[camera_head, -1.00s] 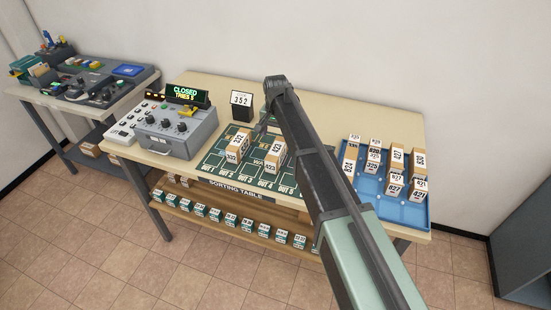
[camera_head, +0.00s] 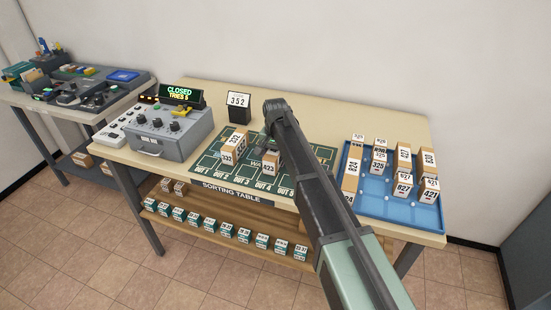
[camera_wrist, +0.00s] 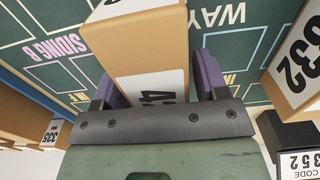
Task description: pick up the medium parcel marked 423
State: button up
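The medium parcel marked 423 (camera_head: 271,168) stands on the green sorting mat, partly hidden by my arm in the head view. In the wrist view a brown parcel with a white label (camera_wrist: 150,62) lies between my two fingers; only the start of its number, 42, shows. My gripper (camera_wrist: 160,82) is open around it, with one purple finger on each side. A narrow gap shows at the right finger; contact at the left cannot be told. In the head view my fingers are mostly hidden behind the arm.
Parcel 332 (camera_head: 234,147) stands close by on the mat, left of 423; it also shows in the wrist view (camera_wrist: 297,62). A 352 code sign (camera_head: 238,106) stands behind. A blue tray (camera_head: 375,205) with several parcels is at right, a grey control box (camera_head: 172,136) at left.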

jog(key=c, duration=0.9)
jog(key=shift+r, duration=0.1)
notch_tip(320, 180, up, 20)
jog(key=p, duration=2)
